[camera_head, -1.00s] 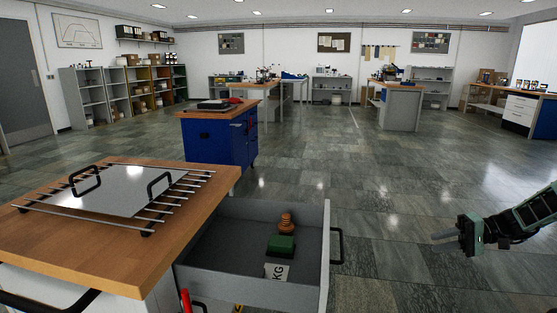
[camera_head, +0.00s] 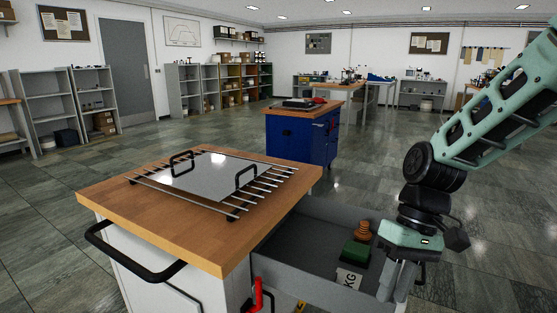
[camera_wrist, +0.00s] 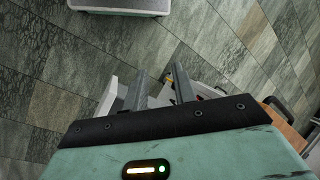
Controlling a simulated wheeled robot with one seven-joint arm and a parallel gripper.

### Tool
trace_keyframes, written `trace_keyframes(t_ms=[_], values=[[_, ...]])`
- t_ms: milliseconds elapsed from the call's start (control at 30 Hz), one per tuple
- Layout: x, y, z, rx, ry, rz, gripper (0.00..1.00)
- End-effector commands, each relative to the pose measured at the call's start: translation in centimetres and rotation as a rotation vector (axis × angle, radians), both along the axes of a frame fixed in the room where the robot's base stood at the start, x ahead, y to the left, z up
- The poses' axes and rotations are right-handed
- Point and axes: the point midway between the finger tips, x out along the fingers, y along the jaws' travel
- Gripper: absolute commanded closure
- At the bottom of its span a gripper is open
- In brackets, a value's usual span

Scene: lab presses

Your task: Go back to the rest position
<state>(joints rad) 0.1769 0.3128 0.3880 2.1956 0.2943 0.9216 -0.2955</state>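My gripper (camera_head: 396,282) hangs at the lower right in the head view, fingers down, in front of the open drawer's right part. In the wrist view my gripper (camera_wrist: 158,88) has its two fingers apart with nothing held between them. The grey drawer (camera_head: 285,262) is pulled out of the wood-topped cart (camera_head: 190,232). It holds a green block (camera_head: 356,254), a stacked orange-brown piece (camera_head: 362,231) and a white "KG" label (camera_head: 348,279). My arm hides the drawer's right end, and I cannot tell whether the gripper touches it.
A metal plate with two black handles (camera_head: 215,175) lies on a rod rack on the cart top. A black handle bar (camera_head: 125,262) juts from the cart's left. A blue cabinet (camera_head: 300,138) stands behind. Open floor lies left and behind.

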Motion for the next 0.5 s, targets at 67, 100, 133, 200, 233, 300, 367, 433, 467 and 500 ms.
trace_keyframes(t_ms=[67, 100, 133, 200, 233, 300, 367, 433, 467, 500], values=[[-3.2, 2.4, 0.7, -0.064, -0.062, 0.089, 0.73], [-4.6, 3.2, 0.9, -0.089, -0.092, 0.123, 0.73], [-5.5, 3.7, 1.1, -0.104, -0.114, 0.145, 0.73], [-7.4, 4.6, 1.3, -0.132, -0.161, 0.192, 0.73], [-8.2, 4.9, 1.4, -0.141, -0.179, 0.208, 0.73], [-9.7, 5.4, 1.6, -0.159, -0.221, 0.246, 0.73], [-10.9, 5.7, 1.7, -0.168, -0.254, 0.272, 0.73], [-12.2, 6.0, 1.8, -0.177, -0.291, 0.304, 0.73], [-12.7, 6.1, 1.8, -0.179, -0.305, 0.316, 0.73], [-13.4, 6.2, 1.8, -0.181, -0.326, 0.332, 0.73]])
